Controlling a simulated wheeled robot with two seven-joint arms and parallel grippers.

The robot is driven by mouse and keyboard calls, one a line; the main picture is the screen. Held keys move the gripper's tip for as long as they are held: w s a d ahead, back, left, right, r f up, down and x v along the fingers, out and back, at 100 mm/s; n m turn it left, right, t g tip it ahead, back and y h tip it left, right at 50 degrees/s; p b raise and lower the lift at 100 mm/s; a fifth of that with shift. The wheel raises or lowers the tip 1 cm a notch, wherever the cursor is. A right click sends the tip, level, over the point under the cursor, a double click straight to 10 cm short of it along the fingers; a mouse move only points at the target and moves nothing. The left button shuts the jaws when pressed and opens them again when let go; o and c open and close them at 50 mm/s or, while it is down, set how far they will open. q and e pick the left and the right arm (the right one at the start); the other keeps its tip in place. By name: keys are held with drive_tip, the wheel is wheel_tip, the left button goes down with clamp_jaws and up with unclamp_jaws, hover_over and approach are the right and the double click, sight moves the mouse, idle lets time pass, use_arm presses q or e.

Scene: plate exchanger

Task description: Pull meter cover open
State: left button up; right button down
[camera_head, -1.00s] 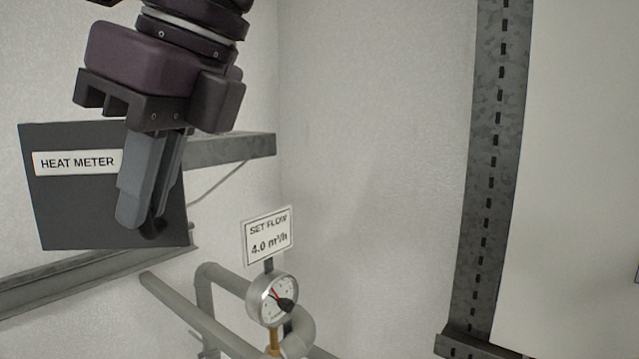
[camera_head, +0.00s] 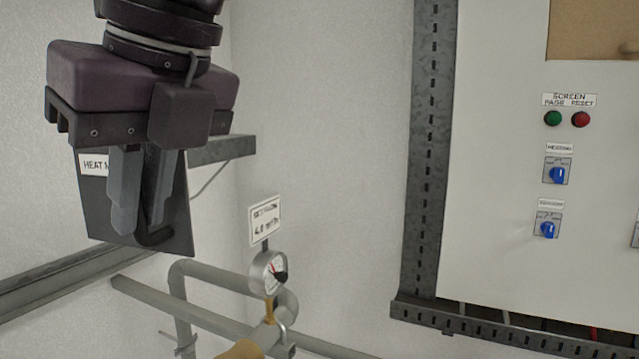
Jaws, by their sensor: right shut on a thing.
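The dark grey meter cover (camera_head: 100,212), with a white label reading "HEAT M…", is at the left in the head view. It looks narrow and angled, turned out from the wall. My right gripper (camera_head: 141,228) comes down from the top left in front of the cover. It is shut on the small dark handle (camera_head: 158,238) near the cover's lower edge; the fingers hide part of the handle and label. What is behind the cover is hidden. My left gripper is not in view.
A metal rail (camera_head: 222,148) runs behind the cover, and another rail (camera_head: 60,270) below it. Grey pipes with a round gauge (camera_head: 268,272) and a flow sign (camera_head: 265,220) stand below right. A white panel (camera_head: 500,240) with buttons and blue knobs fills the right.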

drive_tip(key=shift+w+r, duration=0.1)
drive_tip(key=shift+r, duration=0.15)
drive_tip(key=c, duration=1.8)
unclamp_jaws()
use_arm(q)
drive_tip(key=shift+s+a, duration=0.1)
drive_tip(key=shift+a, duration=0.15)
use_arm(e)
drive_tip(key=shift+o, duration=0.2)
drive_tip(key=shift+a, duration=0.1)
drive_tip(key=shift+d+r, duration=0.4)
drive_tip(key=shift+r, duration=0.15)
drive_tip(key=s+d, duration=0.5)
drive_tip(key=d, duration=0.5)
drive_tip(key=shift+d, duration=0.3)
